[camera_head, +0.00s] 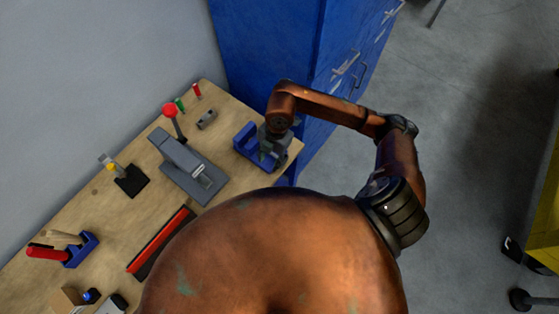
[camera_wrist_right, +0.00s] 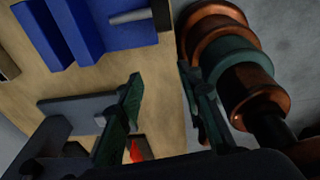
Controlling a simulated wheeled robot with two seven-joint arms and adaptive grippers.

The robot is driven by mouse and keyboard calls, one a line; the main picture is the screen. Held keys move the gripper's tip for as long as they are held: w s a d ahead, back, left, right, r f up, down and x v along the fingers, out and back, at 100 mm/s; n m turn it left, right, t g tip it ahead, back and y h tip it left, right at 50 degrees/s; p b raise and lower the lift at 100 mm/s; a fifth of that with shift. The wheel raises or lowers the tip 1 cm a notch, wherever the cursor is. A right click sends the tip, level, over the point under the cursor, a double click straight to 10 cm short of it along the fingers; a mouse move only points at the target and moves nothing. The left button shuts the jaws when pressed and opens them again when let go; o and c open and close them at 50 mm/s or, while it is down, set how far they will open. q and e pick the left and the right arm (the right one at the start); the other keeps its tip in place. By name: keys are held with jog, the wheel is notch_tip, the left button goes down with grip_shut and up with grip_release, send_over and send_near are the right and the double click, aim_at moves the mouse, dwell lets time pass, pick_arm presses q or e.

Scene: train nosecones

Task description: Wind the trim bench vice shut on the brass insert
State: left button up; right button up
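The blue bench vice (camera_head: 243,148) stands at the right end of the wooden bench. In the right wrist view the vice (camera_wrist_right: 62,28) is at the upper left, with a grey rod (camera_wrist_right: 130,17) lying across its blue body. My right gripper (camera_head: 268,153) is at the vice's right side in the head view. In the right wrist view its fingers (camera_wrist_right: 160,80) are apart with nothing between them, and the vice is beyond them to the upper left. I cannot make out the brass insert or the vice's jaw gap. My left gripper is not in view.
A grey press-like tool (camera_head: 187,165) with a red knob (camera_head: 170,110) stands left of the vice. A small grey block (camera_head: 207,119) lies behind. A blue cabinet (camera_head: 270,50) borders the bench.

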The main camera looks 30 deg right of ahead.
jog(key=shift+m+h, duration=0.5)
jog(key=shift+h, duration=0.4)
jog(key=d, duration=0.4)
jog(key=shift+w+d+f, duration=0.1)
jog(key=shift+w, duration=0.3)
jog(key=shift+d+f, duration=0.2)
jog(key=shift+f, duration=0.15)
notch_tip(320, 180, down, 7)
jog(key=shift+p, duration=0.5)
grip_shut()
